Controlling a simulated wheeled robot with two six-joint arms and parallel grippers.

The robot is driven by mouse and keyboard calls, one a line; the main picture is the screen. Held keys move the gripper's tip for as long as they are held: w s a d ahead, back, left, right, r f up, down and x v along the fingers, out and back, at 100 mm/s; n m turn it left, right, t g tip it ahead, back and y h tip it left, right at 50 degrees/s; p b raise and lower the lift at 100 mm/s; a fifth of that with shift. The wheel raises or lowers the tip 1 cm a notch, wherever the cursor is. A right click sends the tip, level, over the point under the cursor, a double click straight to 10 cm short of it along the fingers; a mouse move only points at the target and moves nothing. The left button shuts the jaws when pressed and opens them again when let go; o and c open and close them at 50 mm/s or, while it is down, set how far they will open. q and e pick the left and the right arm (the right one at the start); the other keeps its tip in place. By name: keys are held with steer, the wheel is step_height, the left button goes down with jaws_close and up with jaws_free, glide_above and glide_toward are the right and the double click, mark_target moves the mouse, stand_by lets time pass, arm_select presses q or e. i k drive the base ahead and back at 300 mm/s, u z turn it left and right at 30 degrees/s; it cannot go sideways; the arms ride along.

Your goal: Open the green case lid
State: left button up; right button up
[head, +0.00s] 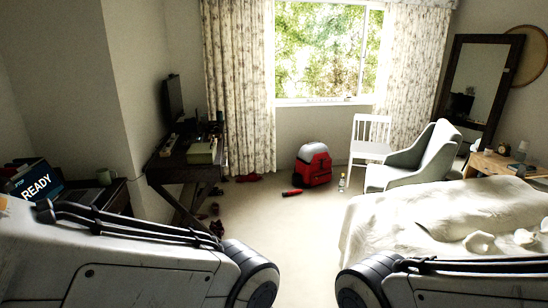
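A small pale green box-like object (202,151) sits on the dark desk (170,168) at the left wall. It looks closed, but it is too small to make out a lid edge or latch. No other green case shows. My two arms come in from the lower left and lower right, far short of both objects. Neither gripper is in view.
A small red item (292,193) and a bottle (342,182) are on the floor near the red case. A white chair (370,140), a grey armchair (425,158) and a bed (440,215) fill the right. Shoes (217,228) lie by the desk. The middle floor is clear.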

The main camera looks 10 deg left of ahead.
mark_target(199, 149)
steer(key=u, duration=0.55)
steer(key=i, duration=1.95)
steer(key=u, duration=0.3)
steer(key=i, duration=2.3)
steer(key=z, duration=0.3)
